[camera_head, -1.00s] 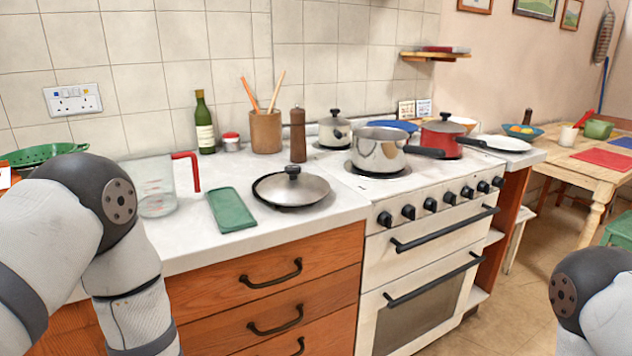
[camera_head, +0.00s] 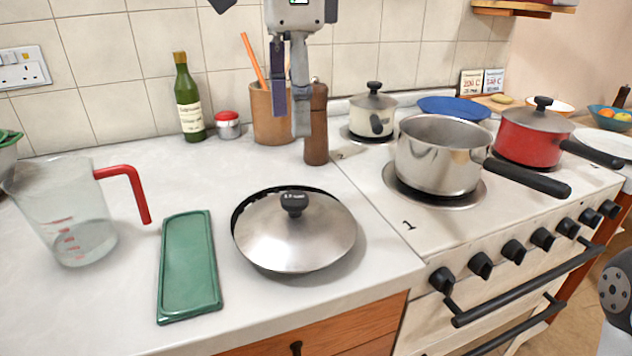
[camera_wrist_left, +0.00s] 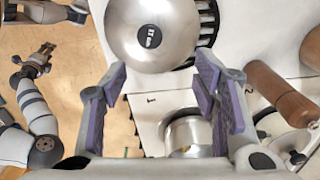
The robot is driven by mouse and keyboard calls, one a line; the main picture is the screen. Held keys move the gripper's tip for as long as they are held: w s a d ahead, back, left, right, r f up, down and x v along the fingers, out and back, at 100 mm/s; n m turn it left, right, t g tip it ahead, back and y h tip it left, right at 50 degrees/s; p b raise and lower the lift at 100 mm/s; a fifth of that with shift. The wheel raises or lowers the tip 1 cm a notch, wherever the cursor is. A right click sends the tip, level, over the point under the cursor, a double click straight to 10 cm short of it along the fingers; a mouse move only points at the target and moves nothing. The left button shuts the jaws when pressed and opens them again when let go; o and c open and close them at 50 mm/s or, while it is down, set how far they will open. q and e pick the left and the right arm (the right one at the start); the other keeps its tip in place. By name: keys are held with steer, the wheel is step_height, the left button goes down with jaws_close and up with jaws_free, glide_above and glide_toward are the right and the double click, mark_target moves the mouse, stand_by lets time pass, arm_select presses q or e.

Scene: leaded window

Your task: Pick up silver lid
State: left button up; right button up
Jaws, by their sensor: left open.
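The silver lid (camera_head: 297,236) with a black knob (camera_head: 294,203) lies on the counter on top of a mostly hidden black, slotted piece, whose dark edge shows at the upper left. In the left wrist view the lid (camera_wrist_left: 150,30) is at the top, beyond the fingertips. My left gripper (camera_head: 290,112) is open and empty, pointing down, high above the counter behind the lid and in front of the wooden utensil pot. Its fingers (camera_wrist_left: 163,75) are spread in the wrist view. My right gripper (camera_wrist_left: 43,54) is small at the left of the wrist view; its jaws are unclear.
A green tray (camera_head: 188,265) and a measuring jug (camera_head: 65,215) are left of the lid. A pepper mill (camera_head: 316,125), utensil pot (camera_head: 270,113), bottle (camera_head: 188,100) and small jar (camera_head: 228,125) stand behind. A steel saucepan (camera_head: 440,155) is on the stove at right.

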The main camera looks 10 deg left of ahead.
arm_select(q)
glide_above(294, 196)
step_height(294, 196, down, 5)
steer(key=shift+w+r, duration=0.1)
steer(key=shift+w, duration=0.05)
steer(key=f, duration=0.4)
steer(key=f+p, duration=0.1)
steer(key=f, duration=0.1)
steer(key=shift+s+f, duration=0.2)
steer(key=shift+s, duration=0.1)
steer(key=shift+w+f, duration=0.1)
steer(key=shift+f, duration=0.1)
jaws_close()
arm_select(e)
steer(key=shift+w+r+t, duration=0.4)
steer(key=shift+w+r, duration=0.15)
steer(key=shift+r, duration=0.25)
